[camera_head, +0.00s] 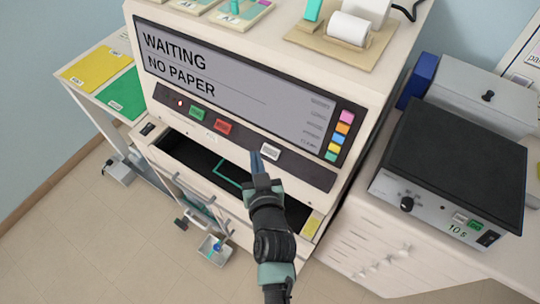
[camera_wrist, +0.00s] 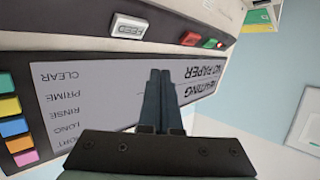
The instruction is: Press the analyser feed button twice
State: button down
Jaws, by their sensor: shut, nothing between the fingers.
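The analyser's feed button (camera_head: 270,151) is a pale key on the dark strip under the screen. It shows in the wrist view (camera_wrist: 128,27) upside down, with the label FEED. My gripper (camera_head: 256,155) is shut and empty, its fingertips just left of the button in the head view. In the wrist view the shut fingertips (camera_wrist: 160,74) point at the panel, apart from the button in the picture; I cannot tell their distance from the panel. The analyser's screen (camera_head: 240,80) reads WAITING, NO PAPER.
Green (camera_head: 197,113) and red (camera_head: 223,127) buttons sit left on the strip. Coloured keys (camera_head: 340,130) line the screen's right side. An open drawer (camera_head: 175,150) lies below the strip. A paper roll (camera_head: 348,28) stands on top. A dark-topped device (camera_head: 455,150) stands at right.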

aim_at(265, 147)
jog(key=shift+w+d+f+b, duration=0.4)
jog(key=shift+w+f+b, duration=0.25)
jog(key=shift+b, duration=0.4)
jog(key=shift+w+d+f+b, duration=0.45)
jog(key=shift+f+b, duration=0.25)
jog(key=shift+b, duration=0.3)
jog(key=shift+w+d+f+b, duration=0.35)
jog(key=shift+w+f+b, duration=0.3)
jog(key=shift+b, duration=0.4)
jog(key=shift+s, duration=0.1)
jog(key=shift+f+b, duration=0.2)
jog(key=shift+b, duration=0.1)
jog(key=shift+w+d+f+b, duration=0.15)
jog(key=shift+w+f+b, duration=0.1)
jog(key=shift+b, duration=0.15)
jog(key=shift+w+d+f+b, duration=0.15)
jog(key=shift+w+b, duration=0.05)
jog(key=shift+b, duration=0.25)
jog(key=shift+s, duration=0.1)
jog(key=shift+s+a+r+p, duration=0.35)
jog(key=shift+r+p, duration=0.2)
jog(key=shift+p, duration=0.2)
